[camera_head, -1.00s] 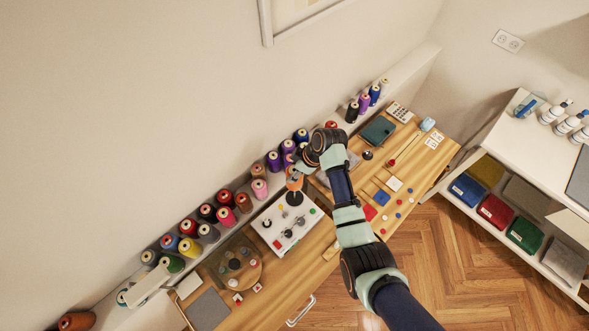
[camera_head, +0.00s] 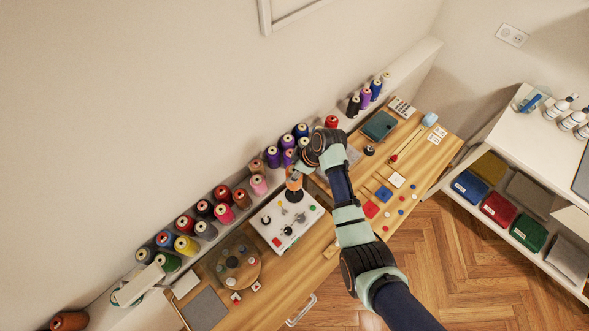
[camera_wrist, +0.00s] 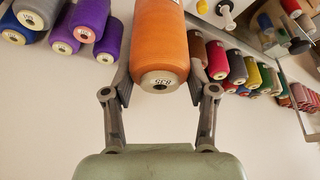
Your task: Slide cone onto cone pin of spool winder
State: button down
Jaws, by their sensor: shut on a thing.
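My gripper (camera_wrist: 160,72) is shut on an orange thread cone (camera_wrist: 161,35), one finger on each side, in the wrist view. The cone's pale end, with a printed label, faces the camera. In the head view the cone (camera_head: 294,182) is below my wrist, over the back part of the white spool winder (camera_head: 265,229). A round black base (camera_head: 294,196) shows right under the cone. The cone pin is hidden, and I cannot tell whether the cone is around it or just above it.
Thread cones line the wall shelf, with purple ones (camera_head: 273,156) close behind my gripper. A round wooden holder (camera_head: 238,262) stands left of the winder. Buttons and small cloth pieces (camera_head: 371,209) lie on the table to the right.

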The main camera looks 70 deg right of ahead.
jog(key=shift+f+b, duration=0.85)
jog(key=shift+f, duration=0.5)
jog(key=shift+f+b, duration=2.6)
jog(key=shift+f, duration=0.8)
jog(key=shift+c, duration=1.2)
grip_release()
jog(key=v, duration=1.2)
